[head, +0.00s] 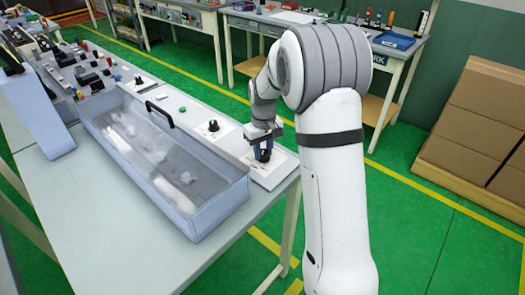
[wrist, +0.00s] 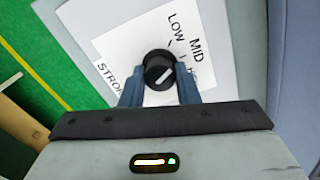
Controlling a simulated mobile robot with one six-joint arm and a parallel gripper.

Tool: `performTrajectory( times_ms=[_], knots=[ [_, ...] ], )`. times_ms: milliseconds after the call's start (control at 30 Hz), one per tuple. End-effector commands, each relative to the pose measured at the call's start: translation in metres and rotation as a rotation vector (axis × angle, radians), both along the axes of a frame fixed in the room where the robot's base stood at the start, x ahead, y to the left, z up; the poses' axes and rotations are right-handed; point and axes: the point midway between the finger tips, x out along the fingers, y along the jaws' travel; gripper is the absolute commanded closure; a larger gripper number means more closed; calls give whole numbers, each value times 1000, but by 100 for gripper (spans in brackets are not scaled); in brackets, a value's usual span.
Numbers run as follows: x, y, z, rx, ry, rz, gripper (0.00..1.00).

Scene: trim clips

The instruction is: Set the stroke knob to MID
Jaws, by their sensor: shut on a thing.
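The stroke knob (wrist: 157,62) is round and black with a white pointer line, on a white label plate (wrist: 120,50) printed STROKE, LOW and MID. In the wrist view, the pointer line slants from lower left to upper right, roughly toward the MID side. I cannot tell whether it lines up exactly with the MID mark. My gripper (wrist: 160,76) is shut on the knob, one blue finger on each side. In the head view, my gripper (head: 263,150) is over the plate (head: 277,170) at the bench's right edge, and its fingers mostly hide the knob.
A long clear-lidded bin (head: 215,215) with a black handle lies just left of the plate. Another black knob (head: 213,126) and a green button (head: 182,109) sit farther back along the bench (head: 120,245). Stacked cartons (head: 475,120) stand at right, across green floor.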

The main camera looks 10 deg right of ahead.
Motion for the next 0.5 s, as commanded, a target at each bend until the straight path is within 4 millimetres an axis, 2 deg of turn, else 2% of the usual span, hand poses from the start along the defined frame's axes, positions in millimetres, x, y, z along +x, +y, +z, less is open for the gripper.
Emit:
performTrajectory(
  times_ms=[500],
  knots=[
    [0,0,0,0,1,-374,94]
  ],
)
